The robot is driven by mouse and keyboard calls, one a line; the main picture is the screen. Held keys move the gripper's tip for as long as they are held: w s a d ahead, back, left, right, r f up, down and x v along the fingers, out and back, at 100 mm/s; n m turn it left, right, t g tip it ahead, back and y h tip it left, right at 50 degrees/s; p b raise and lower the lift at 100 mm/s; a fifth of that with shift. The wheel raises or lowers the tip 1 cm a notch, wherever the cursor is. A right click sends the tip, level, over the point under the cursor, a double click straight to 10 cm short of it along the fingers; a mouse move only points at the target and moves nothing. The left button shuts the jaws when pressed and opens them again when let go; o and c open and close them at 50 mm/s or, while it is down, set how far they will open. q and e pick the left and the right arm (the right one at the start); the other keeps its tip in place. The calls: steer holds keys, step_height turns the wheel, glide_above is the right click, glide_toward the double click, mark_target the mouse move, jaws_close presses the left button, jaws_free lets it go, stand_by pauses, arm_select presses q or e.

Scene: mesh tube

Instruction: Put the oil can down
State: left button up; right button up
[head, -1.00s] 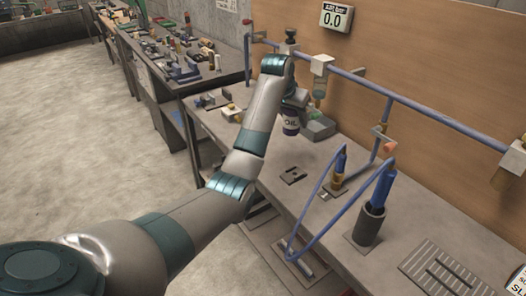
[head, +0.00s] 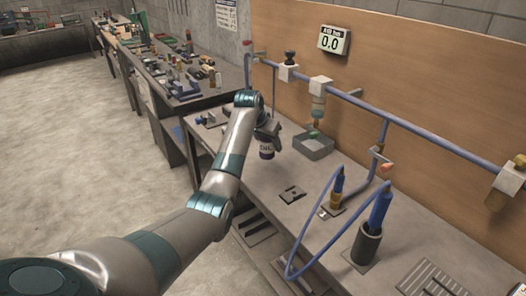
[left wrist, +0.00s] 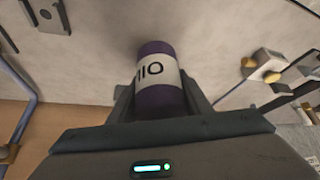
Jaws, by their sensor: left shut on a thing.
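The oil can (head: 266,151) is a small purple can with a white label. It is in the middle of the head view, over the bench (head: 305,222). In the left wrist view the can (left wrist: 158,75) stands between the two fingers, its label upside down. My left gripper (head: 268,136) is shut on the can. Its fingers also show in the left wrist view (left wrist: 158,98), one on each side of the can. I cannot tell whether the can's base touches the bench top. My right gripper is not in view.
A grey open tray (head: 314,147) sits right of the can, near the wall. A flat dark plate (head: 292,194) lies in front. Blue tools (head: 373,227) stand in holders further right. A blue pipe (head: 400,120) runs along the wall. The bench around the can is mostly bare.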

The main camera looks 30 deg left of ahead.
arm_select(q)
steer(key=shift+a+f, duration=0.4)
steer(key=shift+a, duration=0.3)
steer(key=shift+a+f, duration=0.4)
steer(key=shift+a, duration=0.25)
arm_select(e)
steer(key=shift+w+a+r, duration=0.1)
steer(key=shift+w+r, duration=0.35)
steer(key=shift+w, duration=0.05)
arm_select(q)
steer(key=shift+d+f+p, duration=0.1)
steer(key=shift+f+p, duration=0.85)
steer(key=shift+f, duration=1.05)
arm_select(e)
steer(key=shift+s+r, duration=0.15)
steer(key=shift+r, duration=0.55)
arm_select(q)
steer(key=shift+f, duration=0.1)
steer(key=o, duration=1.2)
steer(key=shift+f, duration=0.1)
